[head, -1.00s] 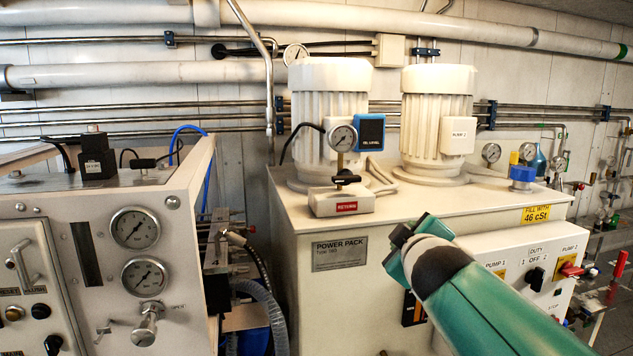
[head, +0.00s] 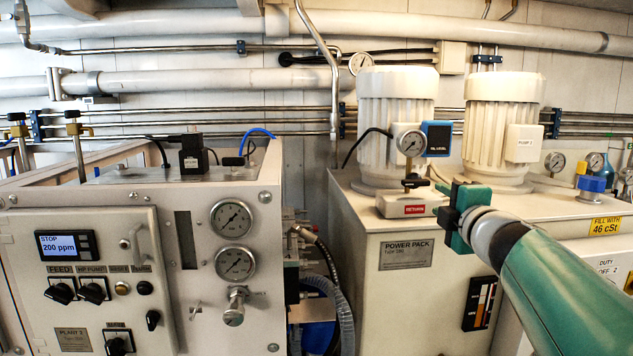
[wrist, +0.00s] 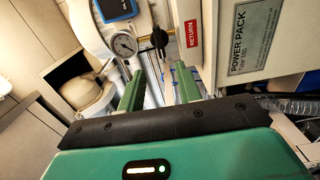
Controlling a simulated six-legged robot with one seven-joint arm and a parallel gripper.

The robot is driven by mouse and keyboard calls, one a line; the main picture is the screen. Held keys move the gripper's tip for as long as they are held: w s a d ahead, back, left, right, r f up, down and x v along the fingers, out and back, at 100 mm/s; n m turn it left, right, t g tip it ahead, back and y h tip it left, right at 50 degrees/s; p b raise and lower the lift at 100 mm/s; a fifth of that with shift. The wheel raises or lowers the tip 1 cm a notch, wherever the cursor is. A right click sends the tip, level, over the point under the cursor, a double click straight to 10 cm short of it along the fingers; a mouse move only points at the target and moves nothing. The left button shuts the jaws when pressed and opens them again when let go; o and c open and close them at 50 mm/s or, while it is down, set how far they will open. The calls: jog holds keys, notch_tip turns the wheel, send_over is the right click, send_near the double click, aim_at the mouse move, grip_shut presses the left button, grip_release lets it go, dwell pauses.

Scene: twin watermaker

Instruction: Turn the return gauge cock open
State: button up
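The return gauge cock (head: 413,182) has a small black handle below a round gauge (head: 411,143), above a block with a red RETURN label (head: 415,209) on top of the power pack. In the wrist view the handle (wrist: 158,38) sits between the gauge (wrist: 124,44) and the red label (wrist: 192,33), beyond the fingertips. My gripper (head: 455,212) is just right of and slightly below the cock in the head view. In the wrist view my gripper (wrist: 158,88) is open, its two green fingers apart with nothing held. I see no contact with the handle.
Two white motors (head: 394,125) stand behind the cock on the power pack (head: 460,222). A blue-framed box (head: 437,138) adjoins the gauge. A control cabinet (head: 100,235) stands at left, with hoses (head: 335,300) between it and the power pack.

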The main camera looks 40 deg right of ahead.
aim_at(419, 184)
jog(key=x, duration=1.2)
jog(key=shift+d, duration=0.45)
jog(key=shift+w+d, duration=0.25)
jog(key=shift+w, duration=0.4)
grip_shut()
